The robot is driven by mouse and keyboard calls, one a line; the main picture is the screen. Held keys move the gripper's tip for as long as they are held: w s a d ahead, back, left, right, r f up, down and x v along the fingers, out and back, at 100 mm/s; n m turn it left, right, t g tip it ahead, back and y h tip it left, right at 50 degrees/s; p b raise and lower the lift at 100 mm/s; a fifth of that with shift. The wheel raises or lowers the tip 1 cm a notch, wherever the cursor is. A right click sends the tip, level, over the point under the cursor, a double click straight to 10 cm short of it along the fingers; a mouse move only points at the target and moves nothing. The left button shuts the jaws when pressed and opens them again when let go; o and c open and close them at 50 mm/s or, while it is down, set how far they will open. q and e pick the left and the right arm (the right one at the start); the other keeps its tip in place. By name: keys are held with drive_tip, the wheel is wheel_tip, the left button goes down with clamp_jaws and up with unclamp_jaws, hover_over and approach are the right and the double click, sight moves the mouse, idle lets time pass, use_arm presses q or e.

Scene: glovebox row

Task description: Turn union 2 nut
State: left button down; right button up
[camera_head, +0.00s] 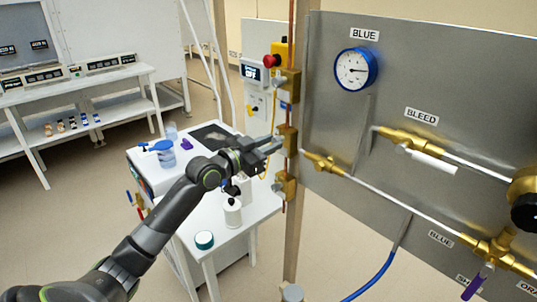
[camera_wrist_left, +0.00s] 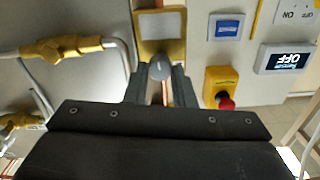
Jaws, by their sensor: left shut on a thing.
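Several brass fittings sit along a vertical copper pipe at the left edge of the metal panel: an upper one (camera_head: 291,84), a middle one (camera_head: 290,135) and a lower one (camera_head: 288,186). No number is readable on them. My left gripper (camera_head: 276,146) reaches from the left to the middle fitting. In the left wrist view, a rounded grey nut (camera_wrist_left: 158,70) shows between my left fingertips (camera_wrist_left: 160,78), in front of a brass block (camera_wrist_left: 160,28). The fingers are shut on it. The copper pipe shows behind. My right gripper is not in view.
The metal panel (camera_head: 440,90) at the right carries a blue gauge (camera_head: 352,70), brass valves and white pipes. A red emergency button (camera_head: 271,61) is near the upper fitting. A white cart (camera_head: 262,208) with bottles stands below my left arm.

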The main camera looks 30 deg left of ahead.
use_arm(q)
drive_tip(key=shift+m+b, duration=0.7)
drive_tip(key=c, duration=1.2)
unclamp_jaws()
drive_tip(key=shift+s, duration=0.1)
